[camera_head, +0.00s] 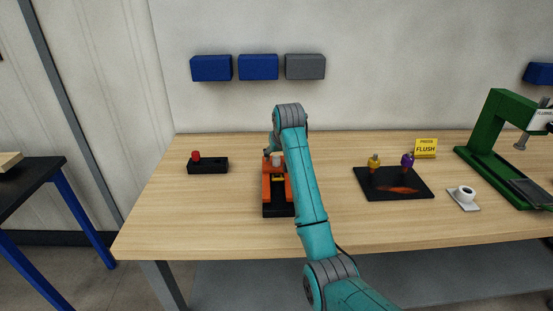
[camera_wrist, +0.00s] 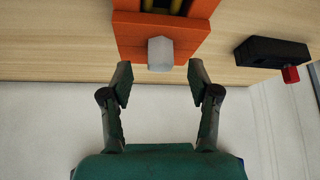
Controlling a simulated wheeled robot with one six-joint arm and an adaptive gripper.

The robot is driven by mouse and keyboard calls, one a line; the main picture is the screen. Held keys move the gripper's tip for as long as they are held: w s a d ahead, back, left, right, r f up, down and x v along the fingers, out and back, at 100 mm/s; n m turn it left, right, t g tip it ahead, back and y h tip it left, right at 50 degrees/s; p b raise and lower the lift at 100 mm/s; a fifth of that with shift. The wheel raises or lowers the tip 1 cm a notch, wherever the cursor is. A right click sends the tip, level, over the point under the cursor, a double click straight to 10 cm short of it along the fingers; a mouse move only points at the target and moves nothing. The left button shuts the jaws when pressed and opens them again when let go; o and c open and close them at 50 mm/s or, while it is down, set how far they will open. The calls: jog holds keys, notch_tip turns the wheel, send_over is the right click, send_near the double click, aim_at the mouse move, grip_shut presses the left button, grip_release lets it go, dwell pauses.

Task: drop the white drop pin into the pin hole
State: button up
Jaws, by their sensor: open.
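The white drop pin (camera_wrist: 160,54) shows at the near end of the orange fixture (camera_wrist: 127,36) in the wrist view. In the head view a pale top, seemingly the pin (camera_head: 276,160), shows at the fixture's far end (camera_head: 267,185). My gripper (camera_wrist: 160,78) is open and empty, its two fingers on either side of the pin's line and a little short of it, not visibly touching it. In the head view my arm hides part of the fixture and most of the gripper. I cannot make out the pin hole, nor whether the pin sits in it.
A black block (camera_head: 208,166) with a red knob stands left of the fixture; it also shows in the wrist view (camera_wrist: 270,51). Table space between is clear.

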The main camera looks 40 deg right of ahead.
jog(key=v, duration=0.8)
jog(key=shift+s+r, duration=0.2)
jog(key=shift+r, duration=0.1)
jog(key=shift+a, duration=0.1)
